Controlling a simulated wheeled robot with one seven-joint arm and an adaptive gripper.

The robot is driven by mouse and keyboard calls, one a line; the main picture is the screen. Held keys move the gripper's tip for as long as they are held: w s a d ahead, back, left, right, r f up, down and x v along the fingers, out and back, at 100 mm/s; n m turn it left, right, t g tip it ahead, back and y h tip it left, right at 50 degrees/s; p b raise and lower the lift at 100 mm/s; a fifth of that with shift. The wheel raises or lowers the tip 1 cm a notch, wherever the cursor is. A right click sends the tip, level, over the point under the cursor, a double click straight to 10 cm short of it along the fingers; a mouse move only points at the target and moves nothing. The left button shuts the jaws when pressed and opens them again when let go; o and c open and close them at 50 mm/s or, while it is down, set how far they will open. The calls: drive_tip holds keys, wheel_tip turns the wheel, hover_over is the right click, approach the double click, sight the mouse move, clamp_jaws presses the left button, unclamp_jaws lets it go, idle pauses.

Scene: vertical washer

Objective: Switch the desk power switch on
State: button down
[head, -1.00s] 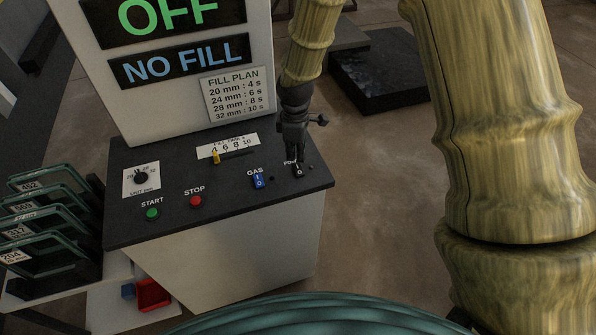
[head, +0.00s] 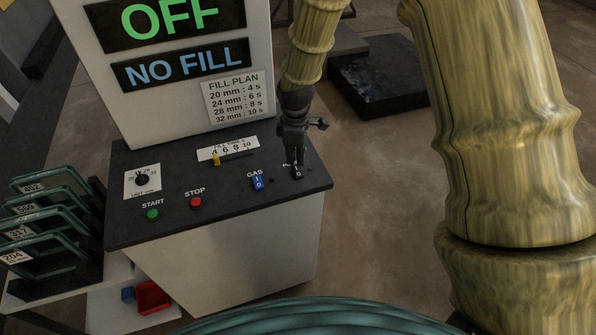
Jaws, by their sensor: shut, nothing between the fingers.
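The desk power switch (head: 298,173) is a small dark rocker at the right end of the black desk top, with its label partly hidden by my gripper. My gripper (head: 297,165) is shut and empty, pointing down with its fingertips at the switch. Whether the tips touch it cannot be told. The display panel (head: 190,60) above the desk reads "OFF" in green and "NO FILL" in blue.
A rack of numbered teal frames (head: 50,230) stands at the left.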

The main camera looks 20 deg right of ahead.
sight(296, 167)
drive_tip(key=shift+w+f, duration=0.15)
drive_tip(key=shift+f+b, duration=0.5)
drive_tip(key=shift+f, duration=0.6)
idle(1.4)
drive_tip(key=shift+r+p, duration=2.6)
drive_tip(key=shift+r, duration=0.9)
